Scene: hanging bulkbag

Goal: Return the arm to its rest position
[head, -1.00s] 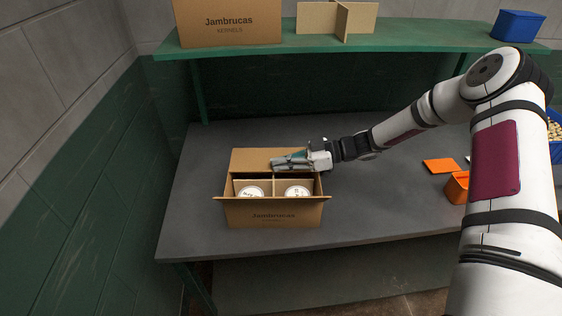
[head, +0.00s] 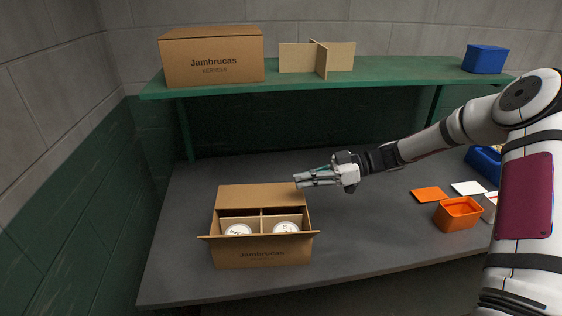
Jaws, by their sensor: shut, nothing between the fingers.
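My gripper (head: 298,180) is shut and empty, pointing left at the end of my arm. It is above the grey table, at the upper right of an open cardboard box (head: 262,256) marked Jambrucas, and looks clear of it. My arm (head: 430,143) reaches in from the right, bent at the elbow. The box flaps are open. Inside, a divider separates compartments, and two white round lids (head: 238,230) show in the front ones. The back compartments are mostly hidden.
A green shelf (head: 380,70) above the table holds a closed cardboard box (head: 211,56), a cardboard divider (head: 318,58) and a blue bin (head: 485,59). An orange container (head: 458,214), an orange lid (head: 430,194) and a white lid (head: 468,188) are at right. The table's middle is clear.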

